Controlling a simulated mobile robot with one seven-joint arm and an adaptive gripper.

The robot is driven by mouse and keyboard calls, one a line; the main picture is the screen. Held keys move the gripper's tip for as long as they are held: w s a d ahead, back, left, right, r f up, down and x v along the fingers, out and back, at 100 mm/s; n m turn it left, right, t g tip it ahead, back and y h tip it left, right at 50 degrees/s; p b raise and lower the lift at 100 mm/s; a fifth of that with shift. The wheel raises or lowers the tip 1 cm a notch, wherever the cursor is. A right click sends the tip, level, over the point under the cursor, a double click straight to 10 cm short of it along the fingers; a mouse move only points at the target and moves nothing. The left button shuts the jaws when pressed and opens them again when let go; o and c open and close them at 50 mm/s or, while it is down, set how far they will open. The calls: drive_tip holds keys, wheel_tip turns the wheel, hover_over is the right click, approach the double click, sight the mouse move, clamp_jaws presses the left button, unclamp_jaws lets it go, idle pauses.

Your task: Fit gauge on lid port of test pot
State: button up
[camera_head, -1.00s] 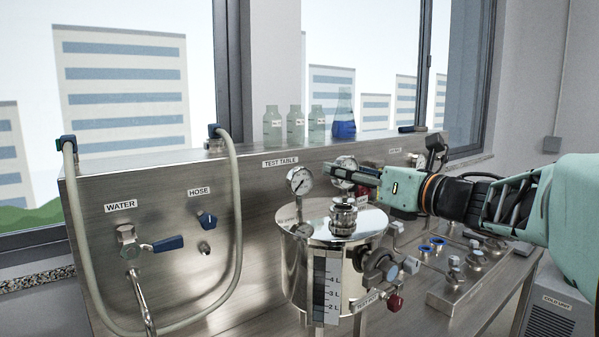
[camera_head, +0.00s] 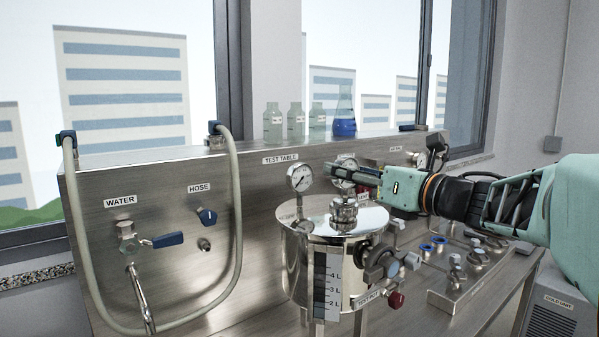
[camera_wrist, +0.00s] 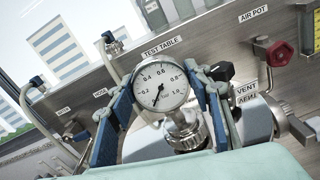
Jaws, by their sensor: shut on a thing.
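The gauge (camera_wrist: 161,87) has a round white dial in a metal rim. It sits between the two fingers of my gripper (camera_wrist: 163,104), which is shut on it. In the head view, the gauge (camera_head: 346,161) shows partly behind the near finger of my gripper (camera_head: 345,175). The knurled lid port (camera_head: 343,211) stands on the shiny lid (camera_head: 375,217) of the steel test pot (camera_head: 299,263). The gauge is upright over this port, and its stem runs down towards the port (camera_wrist: 188,137). I cannot tell whether they touch.
A second dial gauge (camera_head: 300,178) stands left of my fingertips. Bottles (camera_head: 296,122) and a blue flask (camera_head: 344,113) stand on the panel's top ledge. A hose (camera_head: 238,235) loops at left. A VENT label (camera_wrist: 246,89) and a red knob (camera_wrist: 279,53) lie right of my fingers.

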idle(0.3)
drive_tip(key=o, duration=1.6)
drive_tip(key=shift+f, duration=0.1)
drive_tip(key=shift+o, duration=0.2)
drive_tip(key=shift+s+r+p, duration=0.1)
drive_tip(key=shift+r+p, duration=1.95)
drive_tip(key=shift+r, duration=2.15)
drive_tip(key=shift+f, duration=0.1)
